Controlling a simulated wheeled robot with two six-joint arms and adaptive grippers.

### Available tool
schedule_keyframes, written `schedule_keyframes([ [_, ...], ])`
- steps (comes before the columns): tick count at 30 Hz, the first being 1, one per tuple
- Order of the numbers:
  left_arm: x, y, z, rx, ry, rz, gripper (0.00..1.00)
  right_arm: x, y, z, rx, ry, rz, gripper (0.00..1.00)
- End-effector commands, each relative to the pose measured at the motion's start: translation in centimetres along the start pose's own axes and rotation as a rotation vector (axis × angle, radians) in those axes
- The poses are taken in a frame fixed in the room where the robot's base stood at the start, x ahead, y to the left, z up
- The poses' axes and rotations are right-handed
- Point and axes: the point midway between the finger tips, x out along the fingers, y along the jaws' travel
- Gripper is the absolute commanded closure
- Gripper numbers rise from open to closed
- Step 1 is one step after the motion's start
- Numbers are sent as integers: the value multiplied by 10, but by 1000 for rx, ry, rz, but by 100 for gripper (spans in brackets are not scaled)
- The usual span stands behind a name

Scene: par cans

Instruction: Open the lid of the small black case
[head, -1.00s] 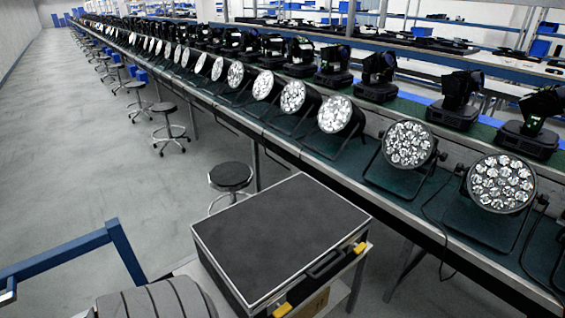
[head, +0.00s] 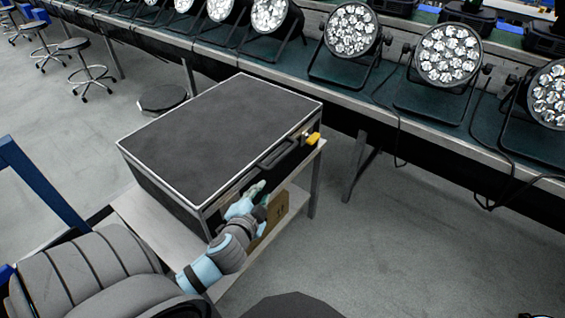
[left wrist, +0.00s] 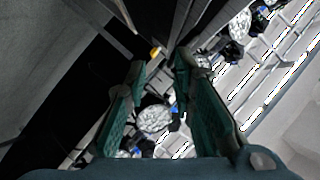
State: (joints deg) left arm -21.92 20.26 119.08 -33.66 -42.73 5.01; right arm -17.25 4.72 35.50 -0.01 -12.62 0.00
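The small black case (head: 220,130) has a dark flat lid with silver edges. It lies closed on a small light table. Its front side carries a black handle (head: 277,153) and a yellow latch (head: 312,138) at the right. The left part of the front, where the other latch sits, is hidden by my left gripper (head: 258,192). That gripper is at the case's front left; I cannot tell whether it touches. In the left wrist view its teal fingers (left wrist: 160,66) stand apart with nothing seen held, and a small yellow patch (left wrist: 155,52) shows beyond them. My right gripper is not in view.
The small table (head: 160,222) stands under the case, with a cardboard box (head: 275,212) below. A long bench (head: 350,105) with several par cans (head: 352,30) runs behind. A stool (head: 162,98) is close behind the case. Floor at the right is clear.

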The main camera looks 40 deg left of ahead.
Motion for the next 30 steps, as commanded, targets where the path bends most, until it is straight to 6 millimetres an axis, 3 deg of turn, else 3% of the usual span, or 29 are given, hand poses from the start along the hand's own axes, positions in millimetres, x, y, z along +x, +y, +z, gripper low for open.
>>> schedule_keyframes([
  [5, 21, -17, -26, 133, 143, -63, 77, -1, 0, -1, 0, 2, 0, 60],
  [8, 35, -18, -28, 137, 148, -66, 77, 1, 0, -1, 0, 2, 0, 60],
  [21, 130, -22, -41, 132, 144, -63, 77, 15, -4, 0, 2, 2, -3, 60],
  [30, 159, -24, -46, 132, 143, -62, 77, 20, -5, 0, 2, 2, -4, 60],
])
